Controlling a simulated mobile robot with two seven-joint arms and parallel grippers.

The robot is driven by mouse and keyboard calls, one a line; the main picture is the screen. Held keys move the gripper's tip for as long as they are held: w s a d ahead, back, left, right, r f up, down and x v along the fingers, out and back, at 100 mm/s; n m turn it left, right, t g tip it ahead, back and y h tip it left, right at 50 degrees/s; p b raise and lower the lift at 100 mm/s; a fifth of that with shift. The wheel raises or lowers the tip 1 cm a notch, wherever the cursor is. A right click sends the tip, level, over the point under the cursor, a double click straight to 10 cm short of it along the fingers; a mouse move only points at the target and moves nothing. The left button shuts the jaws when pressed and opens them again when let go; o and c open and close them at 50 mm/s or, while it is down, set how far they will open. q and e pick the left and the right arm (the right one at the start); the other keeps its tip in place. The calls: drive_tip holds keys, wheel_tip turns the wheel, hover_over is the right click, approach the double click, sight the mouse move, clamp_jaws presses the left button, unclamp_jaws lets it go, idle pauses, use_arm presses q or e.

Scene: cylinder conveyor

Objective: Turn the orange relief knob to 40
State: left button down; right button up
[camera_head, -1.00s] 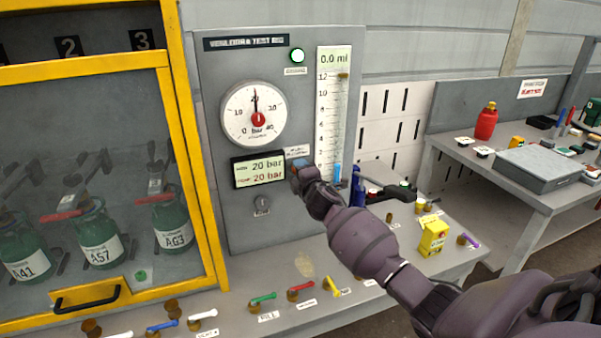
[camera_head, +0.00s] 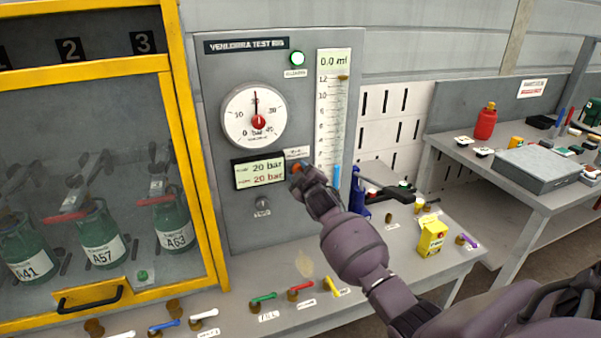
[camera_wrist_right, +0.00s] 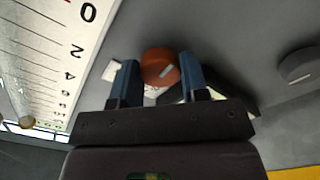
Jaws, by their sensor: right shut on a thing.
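The orange relief knob (camera_wrist_right: 160,66) sits on the grey test panel (camera_head: 215,70), between the two blue fingers of my right gripper (camera_wrist_right: 159,78) in the wrist view. The fingers are shut on its sides. In the head view the gripper (camera_head: 296,171) reaches the panel just right of the display, and only a bit of orange (camera_head: 297,168) shows there. The display (camera_head: 259,171) reads 20 bar on both lines. The round gauge (camera_head: 253,115) has its needle pointing up near 20. My left gripper is not in view.
A tall scale (camera_head: 334,100) stands right of the gauge, and a second knob (camera_head: 262,205) sits below the display. A yellow-framed cabinet (camera_head: 190,150) with green bottles is at left. Coloured levers and a yellow box (camera_head: 433,238) are on the bench. A side table (camera_head: 545,200) stands at right.

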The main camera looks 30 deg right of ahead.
drive_tip(key=shift+m, duration=0.5)
drive_tip(key=o, duration=0.7)
drive_tip(key=shift+c, duration=0.2)
drive_tip(key=v, duration=1.1)
drive_tip(key=shift+w, duration=0.1)
